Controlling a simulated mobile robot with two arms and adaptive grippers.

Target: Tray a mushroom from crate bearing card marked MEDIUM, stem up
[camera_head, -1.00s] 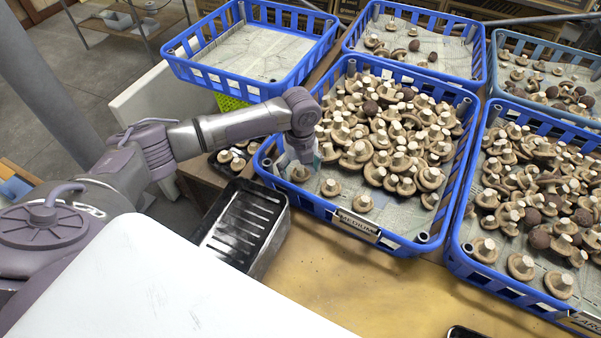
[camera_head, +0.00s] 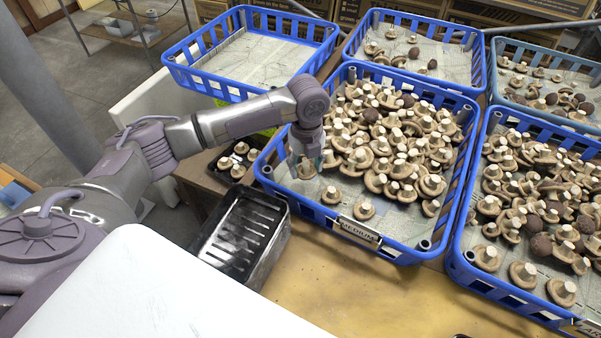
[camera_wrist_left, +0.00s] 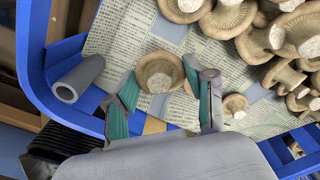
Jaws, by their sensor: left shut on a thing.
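The blue crate with the MEDIUM card (camera_head: 359,231) stands in the middle of the head view and holds many brown mushrooms on newspaper. My left gripper (camera_head: 306,164) is low in its near left corner. It is shut on a brown mushroom (camera_wrist_left: 160,74), whose pale stem faces the wrist camera, so it is stem up. The two green-padded fingers (camera_wrist_left: 166,95) sit either side of its cap in the left wrist view. A lone mushroom (camera_head: 363,209) lies just right of the gripper. An empty black tray (camera_head: 241,226) stands left of the crate. My right gripper is out of view.
Another blue crate (camera_head: 459,253) of mushrooms adjoins on the right. A nearly empty blue crate (camera_head: 253,50) is behind on the left. A black tray (camera_head: 221,171) with several mushrooms lies beyond the empty tray. The tabletop (camera_head: 330,290) in front is clear.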

